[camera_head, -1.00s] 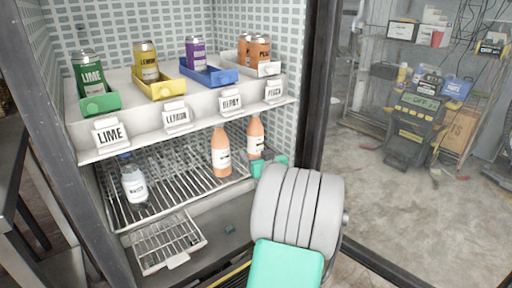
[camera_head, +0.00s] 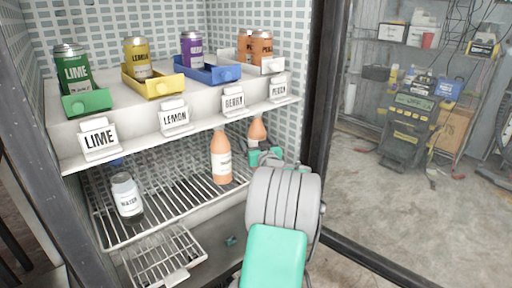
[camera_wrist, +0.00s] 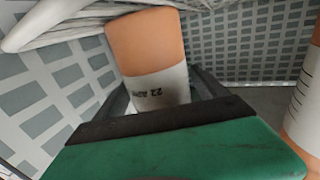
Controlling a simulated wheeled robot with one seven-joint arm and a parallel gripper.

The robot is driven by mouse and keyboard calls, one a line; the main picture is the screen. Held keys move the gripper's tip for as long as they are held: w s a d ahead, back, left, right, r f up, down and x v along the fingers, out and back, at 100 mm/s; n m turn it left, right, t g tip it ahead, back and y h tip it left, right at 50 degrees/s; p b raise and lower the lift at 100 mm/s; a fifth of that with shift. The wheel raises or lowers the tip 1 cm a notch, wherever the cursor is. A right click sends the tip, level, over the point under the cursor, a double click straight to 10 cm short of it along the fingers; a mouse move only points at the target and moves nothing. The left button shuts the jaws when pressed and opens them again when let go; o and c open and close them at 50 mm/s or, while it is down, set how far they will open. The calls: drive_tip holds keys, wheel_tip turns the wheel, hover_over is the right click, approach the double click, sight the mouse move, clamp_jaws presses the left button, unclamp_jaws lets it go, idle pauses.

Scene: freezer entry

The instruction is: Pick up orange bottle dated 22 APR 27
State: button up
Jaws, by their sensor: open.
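Two orange bottles with white labels stand on the wire shelf in the head view: a front left one (camera_head: 221,160) and a back right one (camera_head: 257,132). My gripper (camera_head: 262,157) is at the back right bottle and hides its lower part. In the wrist view an orange bottle (camera_wrist: 148,45) stands in front of my gripper (camera_wrist: 150,105), between its dark fingers. Its label shows an upside-down "22" and part of a month, not fully readable. The other orange bottle (camera_wrist: 305,110) is cut off at the right edge. My gripper is open.
A water bottle (camera_head: 126,196) stands on the wire shelf (camera_head: 165,205) at left. Above is a white shelf (camera_head: 130,142) with cans in coloured trays and flavour tags. The dark door frame (camera_head: 322,90) is close on the right of my arm.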

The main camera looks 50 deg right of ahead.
drive_tip(key=shift+w+r, duration=0.1)
drive_tip(key=shift+w, duration=0.1)
clamp_jaws()
idle(0.8)
drive_tip(key=shift+r, duration=0.15)
